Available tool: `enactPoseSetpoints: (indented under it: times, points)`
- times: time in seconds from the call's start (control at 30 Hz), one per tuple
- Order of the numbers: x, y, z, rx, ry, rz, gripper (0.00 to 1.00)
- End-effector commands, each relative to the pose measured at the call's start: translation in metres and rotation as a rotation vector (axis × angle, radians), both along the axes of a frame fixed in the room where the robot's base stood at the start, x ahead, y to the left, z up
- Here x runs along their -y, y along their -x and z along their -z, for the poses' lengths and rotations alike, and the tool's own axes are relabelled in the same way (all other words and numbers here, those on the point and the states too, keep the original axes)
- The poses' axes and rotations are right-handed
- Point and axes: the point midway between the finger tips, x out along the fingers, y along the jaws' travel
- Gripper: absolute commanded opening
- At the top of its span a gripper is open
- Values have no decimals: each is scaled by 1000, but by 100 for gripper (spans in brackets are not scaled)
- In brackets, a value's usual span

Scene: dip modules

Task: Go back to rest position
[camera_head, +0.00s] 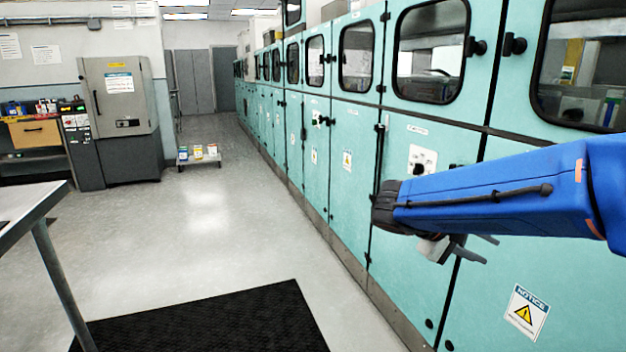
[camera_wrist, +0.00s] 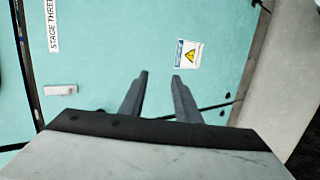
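My gripper (camera_wrist: 160,82) shows in the wrist view with its two grey fingers apart and nothing between them. It faces a teal cabinet door with a warning label (camera_wrist: 188,54) just beyond the right fingertip. In the head view my blue arm reaches in from the right edge, and my gripper (camera_head: 478,250) hangs at its end, in front of the teal cabinets (camera_head: 346,180). The wrist partly hides the gripper there. I cannot tell whether it touches the cabinet.
A black mat (camera_head: 215,325) lies on the floor in front. A table (camera_head: 30,212) stands at the left edge. A low cart (camera_head: 199,158) with small boxes stands farther back, near a grey machine (camera_head: 120,115). The floor between is clear.

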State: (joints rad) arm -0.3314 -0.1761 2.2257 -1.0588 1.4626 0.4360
Motion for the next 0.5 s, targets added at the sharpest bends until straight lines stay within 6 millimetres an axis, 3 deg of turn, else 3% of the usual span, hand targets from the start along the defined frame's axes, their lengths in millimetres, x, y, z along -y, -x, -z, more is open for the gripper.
enactPoseSetpoints:
  times: [0.03, 0.23, 0.5]
  points:
    - [6, 17, 6, -6, -59, 13, 30]
    - [7, 77, 41, -20, -307, 42, 30]
    - [-18, 141, 78, 37, -632, 46, 30]
